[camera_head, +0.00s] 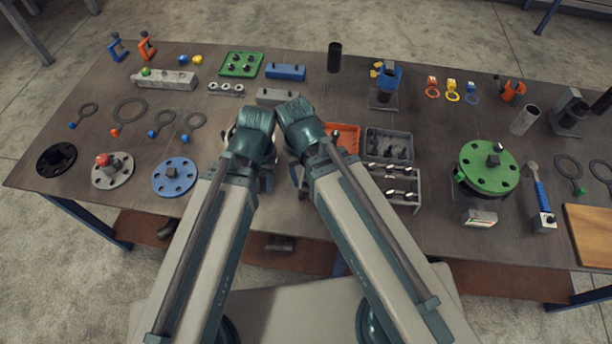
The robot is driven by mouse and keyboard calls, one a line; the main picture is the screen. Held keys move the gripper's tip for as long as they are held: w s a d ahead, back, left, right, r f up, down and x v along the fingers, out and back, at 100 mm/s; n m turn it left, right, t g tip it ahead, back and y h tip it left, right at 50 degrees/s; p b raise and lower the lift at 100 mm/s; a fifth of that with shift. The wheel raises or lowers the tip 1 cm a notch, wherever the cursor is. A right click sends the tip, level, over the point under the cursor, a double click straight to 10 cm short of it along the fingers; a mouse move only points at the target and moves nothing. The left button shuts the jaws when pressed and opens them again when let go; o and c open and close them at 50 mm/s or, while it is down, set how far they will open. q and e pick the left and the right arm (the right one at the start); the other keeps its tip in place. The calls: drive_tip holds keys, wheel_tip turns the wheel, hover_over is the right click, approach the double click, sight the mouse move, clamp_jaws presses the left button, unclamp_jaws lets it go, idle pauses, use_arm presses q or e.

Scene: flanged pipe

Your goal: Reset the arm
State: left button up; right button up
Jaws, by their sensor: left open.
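My two arms rise from the bottom of the head view, and their teal wrists meet close together over the middle of the table (310,95). My left gripper (266,182) shows only in part below its wrist, beside the arm link. It is open, with nothing seen between its fingers. A green flanged disc (487,168) stands on the right side of the table. A blue flange (174,177), a grey flange with a red knob (112,170) and a black flange (56,160) lie at the left.
Orange (344,137) and dark grey (389,146) trays sit just right of my wrists. A green tray (241,64) and a blue block (285,72) lie at the back. Ring gaskets (130,111) lie left. A blue-handled tool (541,197) and wooden board (590,235) lie right.

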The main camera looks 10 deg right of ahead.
drive_tip(key=shift+s+a+n, duration=0.1)
drive_tip(key=shift+s+n, duration=0.35)
drive_tip(key=shift+n, duration=0.05)
wheel_tip(320, 180, down, 4)
drive_tip(key=b, duration=0.4)
